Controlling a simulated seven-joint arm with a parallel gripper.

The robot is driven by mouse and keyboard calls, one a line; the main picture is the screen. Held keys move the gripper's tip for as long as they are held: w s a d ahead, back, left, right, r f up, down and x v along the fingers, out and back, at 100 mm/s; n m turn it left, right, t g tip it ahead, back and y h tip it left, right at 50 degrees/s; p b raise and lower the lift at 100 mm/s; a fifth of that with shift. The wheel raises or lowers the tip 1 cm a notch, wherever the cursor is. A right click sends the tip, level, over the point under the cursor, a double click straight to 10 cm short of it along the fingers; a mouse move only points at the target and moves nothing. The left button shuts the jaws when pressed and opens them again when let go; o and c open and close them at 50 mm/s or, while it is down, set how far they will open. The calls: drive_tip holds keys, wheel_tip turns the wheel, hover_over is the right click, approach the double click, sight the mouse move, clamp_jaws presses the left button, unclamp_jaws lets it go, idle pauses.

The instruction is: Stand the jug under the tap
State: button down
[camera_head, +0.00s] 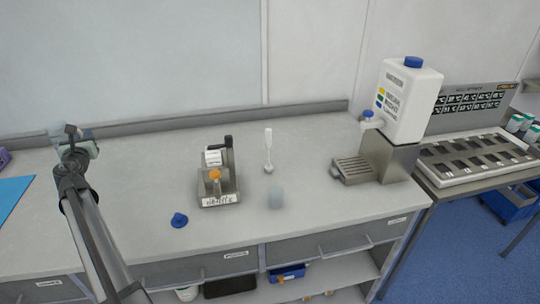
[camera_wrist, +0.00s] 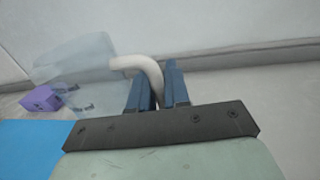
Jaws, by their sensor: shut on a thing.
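My gripper (camera_head: 74,134) is at the far left of the bench in the head view, raised near the back. In the wrist view its two blue fingers (camera_wrist: 158,86) are shut on the curved off-white handle (camera_wrist: 137,64) of a clear jug (camera_wrist: 82,58). The jug body is left of the fingers. In the head view the jug is too faint against the wall to make out well. The tap (camera_head: 371,120) is on a white dispenser (camera_head: 408,100) with a blue cap, at the right of the bench, far from my gripper. A slatted drip tray (camera_head: 354,168) lies below the tap.
A blue sheet (camera_head: 10,203) and a purple block (camera_wrist: 41,98) are at left. The bench front is mostly clear.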

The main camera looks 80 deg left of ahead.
drive_tip(key=w+r+m+t, duration=0.1)
drive_tip(key=w+r+t, duration=0.1)
drive_tip(key=w, duration=1)
drive_tip(key=w+r+m+t, duration=0.2)
drive_tip(key=w, duration=1)
drive_tip(key=w+d+r+m+t+h, duration=0.15)
drive_tip(key=w+d, duration=0.25)
drive_tip(key=w, duration=0.9)
drive_tip(key=w+d+m+t, duration=0.1)
drive_tip(key=w+d+t, duration=0.3)
drive_tip(key=w, duration=0.9)
drive_tip(key=w+d+r+m+t+h, duration=0.15)
drive_tip(key=w+d, duration=0.35)
drive_tip(key=w, duration=0.8)
drive_tip(key=w+d+f+m+t+h, duration=0.1)
drive_tip(key=w+d+f+m+t, duration=0.2)
drive_tip(key=w, duration=0.4)
drive_tip(key=w+d+f+m+t+h, duration=0.1)
drive_tip(key=w+d+f, duration=0.25)
drive_tip(key=w, duration=0.25)
drive_tip(key=s+d+f+m+t+h, duration=0.45)
drive_tip(key=s+f+m+h, duration=0.2)
drive_tip(key=h, duration=0.25)
drive_tip(key=shift+t, duration=0.35)
drive_tip(key=x, duration=1.7)
drive_tip(key=shift+w+a+f, duration=0.1)
drive_tip(key=shift+w+a, duration=0.05)
drive_tip(key=shift+w, duration=0.15)
drive_tip(key=shift+f, duration=0.75)
